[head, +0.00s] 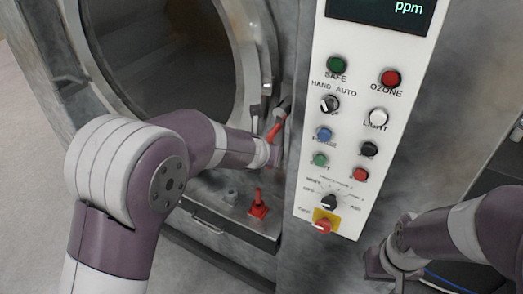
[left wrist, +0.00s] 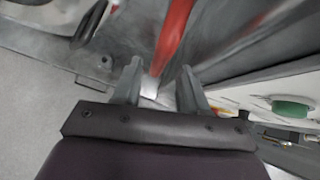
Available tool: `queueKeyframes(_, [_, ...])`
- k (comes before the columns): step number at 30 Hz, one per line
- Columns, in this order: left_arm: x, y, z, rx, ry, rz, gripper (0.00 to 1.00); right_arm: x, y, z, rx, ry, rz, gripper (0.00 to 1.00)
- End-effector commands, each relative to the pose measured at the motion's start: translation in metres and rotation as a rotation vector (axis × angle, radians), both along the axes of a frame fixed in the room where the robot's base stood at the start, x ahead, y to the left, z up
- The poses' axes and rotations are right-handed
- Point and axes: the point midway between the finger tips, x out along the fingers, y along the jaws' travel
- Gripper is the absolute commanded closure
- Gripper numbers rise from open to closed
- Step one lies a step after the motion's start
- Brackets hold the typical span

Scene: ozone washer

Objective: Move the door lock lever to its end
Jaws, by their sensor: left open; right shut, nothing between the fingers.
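The red door lock lever (head: 274,131) is beside the round door, at its lower right edge, tilted and with a dark upper part. My left gripper (head: 277,152) is at the lever's lower end, its fingers small and partly hidden in the head view. In the left wrist view, my left gripper (left wrist: 160,70) is open, and the red lever (left wrist: 174,35) runs down from the top towards the gap between the two fingers. I cannot tell whether a finger touches it. My right gripper (head: 376,264) is shut and empty at the lower right, below the control panel.
The white control panel (head: 367,75) with several buttons and knobs stands right of the lever. A small red toggle (head: 259,207) sits on the ledge below the door. The open-looking drum (head: 165,50) lies behind my left arm. Grey floor is free at the left.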

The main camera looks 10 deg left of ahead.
Motion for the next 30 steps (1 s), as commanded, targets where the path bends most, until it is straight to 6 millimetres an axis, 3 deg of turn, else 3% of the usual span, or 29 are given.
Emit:
queueKeyframes(3, [-0.021,0.003,0.026,0.000,-0.002,-0.001,0.57,0.000,0.000,0.014,0.000,0.000,0.000,1.00])
queueKeyframes(9, [-0.052,0.008,0.054,0.001,0.000,-0.001,0.57,0.000,0.000,0.029,0.000,0.000,0.000,1.00])
queueKeyframes(15, [-0.062,0.010,0.059,0.001,0.002,-0.001,0.57,0.000,0.000,0.031,0.000,0.000,0.000,1.00])
queueKeyframes(27, [-0.062,0.010,0.058,0.005,0.001,-0.005,0.57,0.000,0.000,0.030,0.000,0.000,0.000,1.00])
queueKeyframes(30, [-0.063,0.005,0.058,0.095,-0.017,-0.119,0.57,0.000,0.000,0.030,0.000,0.000,0.000,1.00])
